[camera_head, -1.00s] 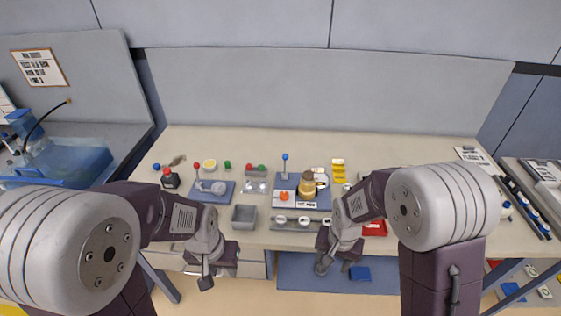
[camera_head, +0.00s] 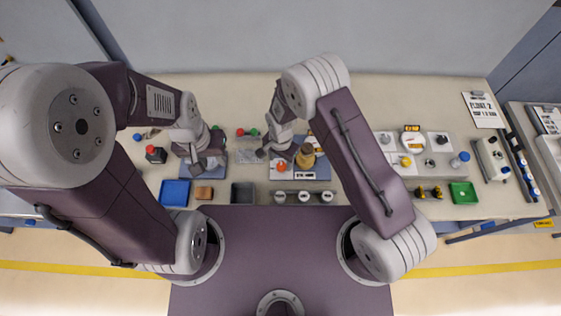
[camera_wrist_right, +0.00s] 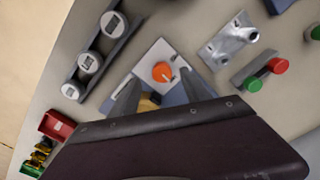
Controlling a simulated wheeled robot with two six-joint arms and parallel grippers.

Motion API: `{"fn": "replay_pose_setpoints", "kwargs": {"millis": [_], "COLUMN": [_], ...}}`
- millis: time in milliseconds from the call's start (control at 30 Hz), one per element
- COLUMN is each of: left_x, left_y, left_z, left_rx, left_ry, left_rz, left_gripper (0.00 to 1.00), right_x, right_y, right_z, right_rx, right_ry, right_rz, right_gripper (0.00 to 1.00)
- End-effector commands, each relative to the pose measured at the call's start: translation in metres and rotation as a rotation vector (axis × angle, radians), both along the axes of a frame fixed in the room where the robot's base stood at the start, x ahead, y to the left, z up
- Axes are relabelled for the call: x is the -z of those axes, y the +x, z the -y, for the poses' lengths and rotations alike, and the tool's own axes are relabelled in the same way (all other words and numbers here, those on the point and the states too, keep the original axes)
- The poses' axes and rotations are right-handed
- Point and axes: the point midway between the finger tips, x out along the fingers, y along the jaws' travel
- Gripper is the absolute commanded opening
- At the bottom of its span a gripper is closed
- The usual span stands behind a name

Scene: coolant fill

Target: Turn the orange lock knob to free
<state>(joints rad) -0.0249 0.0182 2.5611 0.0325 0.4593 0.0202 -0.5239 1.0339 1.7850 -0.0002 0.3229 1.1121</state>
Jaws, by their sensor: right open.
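The orange lock knob (camera_head: 281,166) sits on a pale plate on the workbench, beside a round brass-coloured part (camera_head: 305,159). It also shows clearly in the right wrist view (camera_wrist_right: 162,72), with a pale mark on its face. My right gripper (camera_wrist_right: 160,80) is open, its two fingers apart on either side of the knob in that view. It looks empty; I cannot tell how far above the knob it is. In the head view the right gripper (camera_head: 272,150) is just beyond the knob. My left gripper (camera_head: 203,163) is over the bench's left part; its jaws are unclear.
A row of round white dials (camera_head: 303,197) lies along the front edge near the knob. A dark grey bin (camera_head: 242,194) and a blue tray (camera_head: 174,193) are to the left. Red and green knobs (camera_wrist_right: 266,74) stand close by. A green tray (camera_head: 463,192) is far right.

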Motion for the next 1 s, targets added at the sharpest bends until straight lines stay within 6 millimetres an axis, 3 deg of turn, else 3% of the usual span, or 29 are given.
{"fn": "replay_pose_setpoints", "kwargs": {"millis": [100,300,600,667,800,1000], "left_x": [-0.012,-0.018,-0.017,-0.017,-0.017,-0.017], "left_y": [0.000,0.000,0.000,0.000,0.000,0.000], "left_z": [0.000,0.000,0.000,0.000,0.000,0.000], "left_rx": [0.000,0.000,0.000,0.000,0.000,0.000], "left_ry": [0.000,0.000,0.000,0.000,0.000,0.000], "left_rz": [0.001,0.001,0.001,0.001,0.001,0.001], "left_gripper": [0.36,0.36,0.36,0.36,0.36,0.36], "right_x": [0.021,0.046,0.051,0.051,0.051,0.051], "right_y": [-0.001,0.000,0.000,0.000,0.001,0.001], "right_z": [0.001,0.001,0.000,0.000,0.000,0.000], "right_rx": [0.000,0.000,0.000,0.000,0.000,-0.004], "right_ry": [-0.001,-0.001,0.000,0.000,0.001,0.000], "right_rz": [-0.003,-0.001,0.000,0.000,0.001,0.001], "right_gripper": [0.56,0.56,0.56,0.42,0.03,0.00]}}
